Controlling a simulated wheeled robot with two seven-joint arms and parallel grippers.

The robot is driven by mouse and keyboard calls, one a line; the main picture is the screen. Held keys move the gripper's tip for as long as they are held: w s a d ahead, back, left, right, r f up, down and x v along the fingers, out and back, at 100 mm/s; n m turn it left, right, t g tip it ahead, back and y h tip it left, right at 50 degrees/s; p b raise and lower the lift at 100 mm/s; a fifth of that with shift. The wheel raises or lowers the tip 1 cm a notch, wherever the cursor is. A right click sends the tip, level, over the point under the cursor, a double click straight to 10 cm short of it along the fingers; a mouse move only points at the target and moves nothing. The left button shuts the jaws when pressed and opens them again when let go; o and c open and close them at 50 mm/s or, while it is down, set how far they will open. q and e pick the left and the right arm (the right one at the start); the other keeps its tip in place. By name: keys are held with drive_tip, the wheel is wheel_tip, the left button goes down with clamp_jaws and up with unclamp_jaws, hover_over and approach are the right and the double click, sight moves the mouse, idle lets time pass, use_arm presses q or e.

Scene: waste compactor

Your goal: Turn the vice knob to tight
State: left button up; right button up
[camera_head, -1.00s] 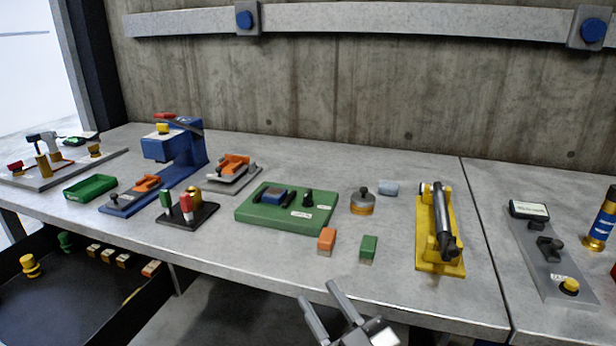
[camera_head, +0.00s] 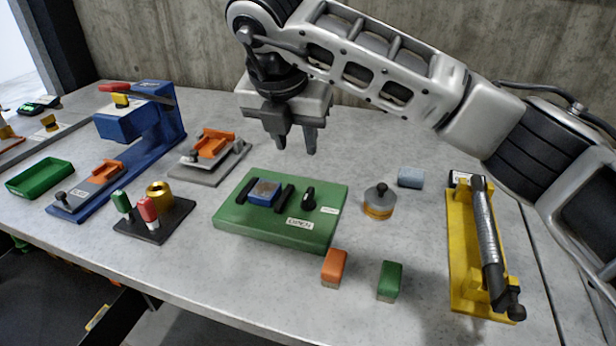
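A green board (camera_head: 245,228) lies in the middle of the bench. On it a blue block (camera_head: 265,192) sits between two black jaws, which look like a vice. My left gripper is not in view.
An orange block (camera_head: 334,267) and a green block (camera_head: 390,281) lie near the front edge. A grey and orange round weight (camera_head: 379,203) stands right of the board, and a yellow fixture (camera_head: 461,260) farther right. A blue press (camera_head: 140,125) stands at left; a concrete wall is behind.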

sight(308, 192)
drive_tip(key=p+x, duration=0.2)
drive_tip(key=x, duration=1.3)
drive_tip(key=shift+w+d+f, duration=0.1)
drive_tip(key=shift+d+f, duration=0.1)
clamp_jaws()
